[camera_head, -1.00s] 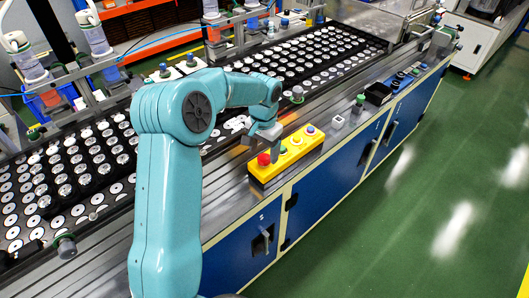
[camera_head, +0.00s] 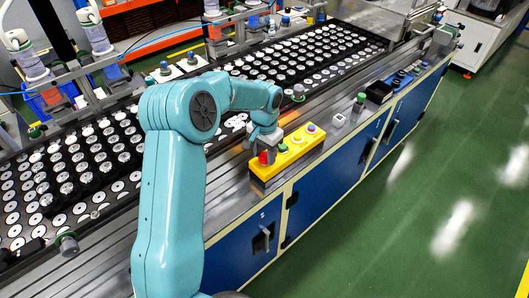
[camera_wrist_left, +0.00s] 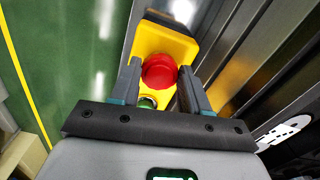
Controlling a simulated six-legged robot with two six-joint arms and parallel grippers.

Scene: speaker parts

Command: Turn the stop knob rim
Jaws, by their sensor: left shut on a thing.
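The red stop knob (camera_wrist_left: 159,72) sits on the end of a yellow control box (camera_head: 294,153). In the head view the knob (camera_head: 263,158) shows at the box's left end, partly covered by my gripper. My left gripper (camera_head: 266,150) is lowered over that end of the box. In the left wrist view its two fingers (camera_wrist_left: 161,82) stand on either side of the red knob, shut on its rim. A green button (camera_wrist_left: 147,103) shows partly behind the gripper's base. My right gripper is not in view.
The yellow box stands on the metal bench edge (camera_head: 222,185), above blue cabinets (camera_head: 315,190). Trays of round speaker parts (camera_head: 85,170) lie behind. A small white-grey switch box (camera_head: 338,120) and a black bin (camera_head: 378,93) stand farther right.

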